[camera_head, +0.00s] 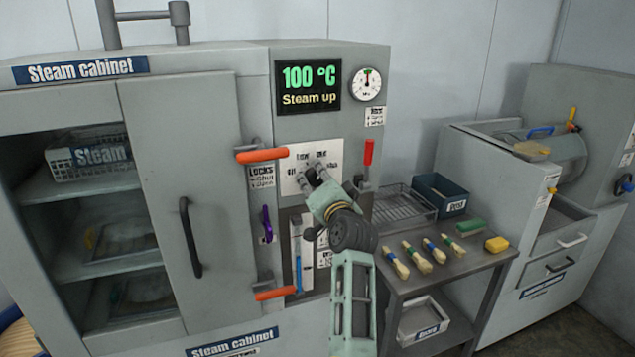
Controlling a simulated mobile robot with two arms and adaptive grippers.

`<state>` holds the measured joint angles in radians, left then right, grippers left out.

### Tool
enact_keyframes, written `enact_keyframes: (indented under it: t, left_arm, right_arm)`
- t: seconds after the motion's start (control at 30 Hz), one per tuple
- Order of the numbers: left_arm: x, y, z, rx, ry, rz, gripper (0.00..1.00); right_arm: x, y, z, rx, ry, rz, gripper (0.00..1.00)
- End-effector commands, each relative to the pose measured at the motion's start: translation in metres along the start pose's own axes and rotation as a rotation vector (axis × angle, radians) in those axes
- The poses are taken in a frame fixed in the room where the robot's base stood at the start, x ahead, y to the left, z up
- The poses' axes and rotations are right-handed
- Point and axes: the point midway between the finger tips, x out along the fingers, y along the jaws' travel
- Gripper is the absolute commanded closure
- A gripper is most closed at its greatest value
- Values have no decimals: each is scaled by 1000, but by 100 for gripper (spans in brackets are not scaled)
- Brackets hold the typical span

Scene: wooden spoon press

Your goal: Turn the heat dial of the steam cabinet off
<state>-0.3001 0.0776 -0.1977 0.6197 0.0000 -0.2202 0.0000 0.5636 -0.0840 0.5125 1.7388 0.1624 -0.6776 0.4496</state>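The steam cabinet (255,70) is a large grey unit on the left. Its display (308,84) reads 100 °C and "Steam up". A round gauge (366,84) sits to the right of the display. Below is a white dial plate (322,152) with small lettering. My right gripper (312,178) is in front of the plate's lower part, its fingertips pointing up and left towards the panel. It hides the plate's middle, and I cannot make out the heat dial or its setting. Whether the fingers touch or hold anything is unclear. My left gripper is out of view.
Orange lock handles (262,155) (275,294) and a purple lever (267,223) stick out left of the gripper. A red-handled lever (368,153) stands close on its right. A side table (455,268) holds several brushes, a wire tray and a dark bin (440,195).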

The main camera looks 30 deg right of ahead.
Motion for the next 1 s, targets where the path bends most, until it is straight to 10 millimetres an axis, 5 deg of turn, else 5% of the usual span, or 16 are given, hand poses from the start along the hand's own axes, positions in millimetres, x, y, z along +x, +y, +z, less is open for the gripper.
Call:
enact_keyframes:
  t: [0.23,1.0]
  left_arm:
    - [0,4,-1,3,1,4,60]
    - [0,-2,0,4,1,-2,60]
  right_arm:
    - [0,4,1,-1,-3,7,95]
    - [0,8,3,-42,-7,13,95]
